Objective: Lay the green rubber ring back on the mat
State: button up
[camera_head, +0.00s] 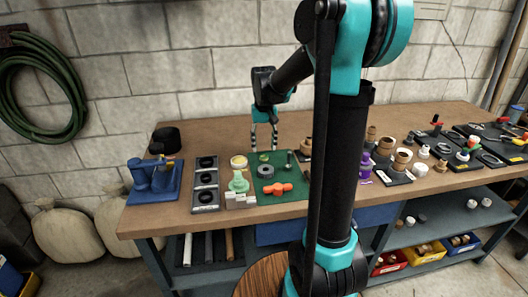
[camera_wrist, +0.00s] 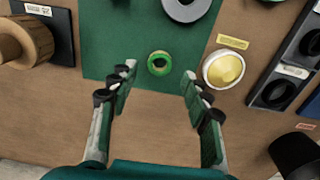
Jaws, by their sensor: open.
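The green rubber ring (camera_wrist: 150,64) lies flat in the wrist view, just inside the near edge of the green mat (camera_wrist: 110,40). In the head view it shows as a small green shape (camera_head: 264,157) at the mat's back edge (camera_head: 296,178). My gripper (camera_wrist: 158,72) is open and empty, its two fingers spread. In the wrist view the ring appears between the fingertips, touching neither. In the head view my gripper (camera_head: 264,138) points down over the bench behind the mat, with the fingertips close to the ring. The exact height gap cannot be told.
A grey ring (camera_wrist: 186,8) and an orange part (camera_head: 278,189) lie on the mat. A yellow disc (camera_wrist: 223,69) stands close to the right finger in the wrist view. A wooden spool (camera_wrist: 30,40) is at left. Bare bench shows between the fingers.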

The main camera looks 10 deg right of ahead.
notch_tip(320, 180, up, 8)
jog(key=shift+r, duration=0.2)
dwell(0.3)
